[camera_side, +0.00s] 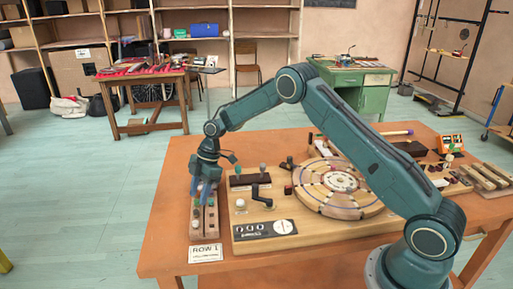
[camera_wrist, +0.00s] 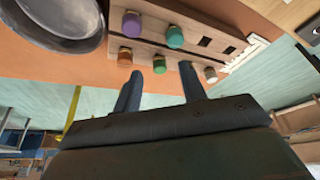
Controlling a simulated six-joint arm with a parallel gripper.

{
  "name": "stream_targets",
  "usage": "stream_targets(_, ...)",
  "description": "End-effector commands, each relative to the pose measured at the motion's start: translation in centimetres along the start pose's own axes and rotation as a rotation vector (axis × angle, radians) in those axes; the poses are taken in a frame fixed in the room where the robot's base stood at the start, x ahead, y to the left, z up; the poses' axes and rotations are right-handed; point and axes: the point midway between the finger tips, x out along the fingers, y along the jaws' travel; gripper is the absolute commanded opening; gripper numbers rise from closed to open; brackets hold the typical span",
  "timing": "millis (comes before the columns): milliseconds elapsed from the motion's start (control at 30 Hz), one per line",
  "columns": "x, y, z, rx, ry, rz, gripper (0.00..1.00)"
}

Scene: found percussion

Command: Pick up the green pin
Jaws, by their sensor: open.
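A wooden pin rack (camera_side: 205,232) lies at the table's left edge, and the wrist view shows its slotted end (camera_wrist: 215,35). In the wrist view one green pin (camera_wrist: 159,64) stands in the near row, its top appearing between my two fingertips. A second, brighter green pin (camera_wrist: 175,37) stands in the far row. A purple pin (camera_wrist: 131,24), an orange pin (camera_wrist: 125,57) and a pale-topped pin (camera_wrist: 210,74) stand around them. My gripper (camera_wrist: 161,68) is open and empty, pointing down at the rack in the side view (camera_side: 205,190). Whether the fingers touch a pin cannot be told.
A round segmented wooden disc (camera_side: 338,183) sits on a board right of the rack, with a dark crank (camera_side: 261,196) between. A ROW 1 card (camera_side: 205,253) lies in front. A dark round dish (camera_wrist: 55,20) is beside the rack in the wrist view.

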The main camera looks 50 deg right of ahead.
Motion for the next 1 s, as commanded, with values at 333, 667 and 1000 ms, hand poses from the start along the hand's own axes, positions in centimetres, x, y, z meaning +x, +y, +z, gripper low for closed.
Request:
stream_targets(333,1.8,0.0,0.0,0.000,0.000,0.001,0.41)
stream_targets(667,1.7,0.0,0.0,0.001,0.000,0.001,0.41)
stream_targets(1000,1.7,0.0,0.0,0.001,0.000,0.001,0.00)
